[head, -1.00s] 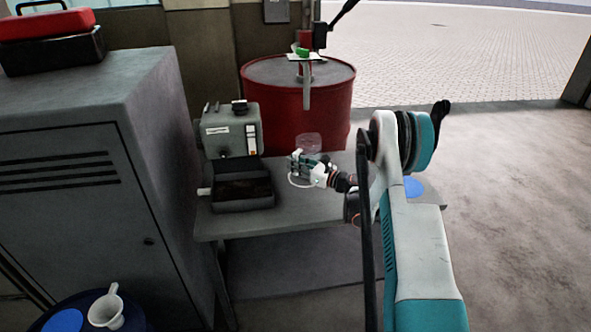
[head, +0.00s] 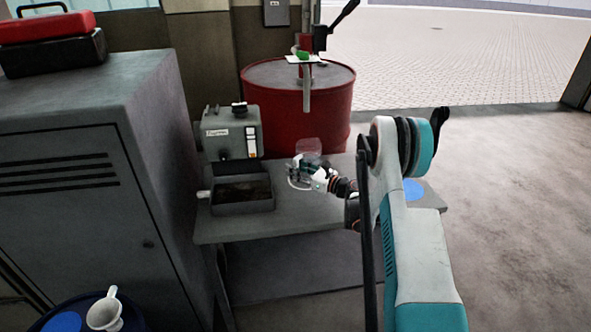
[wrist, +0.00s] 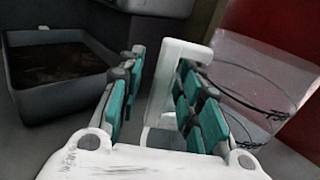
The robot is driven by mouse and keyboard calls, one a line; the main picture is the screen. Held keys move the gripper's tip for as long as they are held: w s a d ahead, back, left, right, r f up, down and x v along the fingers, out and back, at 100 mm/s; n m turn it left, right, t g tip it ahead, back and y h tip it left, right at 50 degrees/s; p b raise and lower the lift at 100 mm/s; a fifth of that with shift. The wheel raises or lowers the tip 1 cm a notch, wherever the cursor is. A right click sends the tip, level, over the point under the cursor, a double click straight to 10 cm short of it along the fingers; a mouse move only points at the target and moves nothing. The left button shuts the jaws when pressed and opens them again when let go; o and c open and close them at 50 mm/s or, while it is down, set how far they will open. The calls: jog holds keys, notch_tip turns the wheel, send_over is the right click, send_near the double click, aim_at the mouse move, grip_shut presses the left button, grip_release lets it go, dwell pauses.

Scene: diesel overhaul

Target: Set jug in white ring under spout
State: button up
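The clear jug (head: 308,148) stands at the back of the metal table, in front of the red drum. In the wrist view its see-through body (wrist: 262,85) is at the right and its white handle (wrist: 180,65) is between my fingers. My gripper (wrist: 160,95) is open around the handle, with a gap on the left side. The gripper (head: 300,174) partly hides the jug in the head view. A white ring (head: 290,183) shows as an arc on the table beside the gripper. The spout (head: 306,100) hangs from the drum pump behind. Whether the jug sits inside the ring cannot be told.
A grey machine (head: 230,133) and a dark open tray (head: 243,205) stand left of the gripper. The red drum (head: 260,115) is close behind. A blue disc (head: 413,188) lies at the table's right. A white funnel-like cup (head: 104,314) is at bottom left.

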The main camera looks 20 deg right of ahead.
jog(key=p+v, duration=0.3)
jog(key=v, duration=0.8)
jog(key=shift+s+d+p, duration=0.15)
jog(key=shift+s+p, duration=0.15)
dwell(1.7)
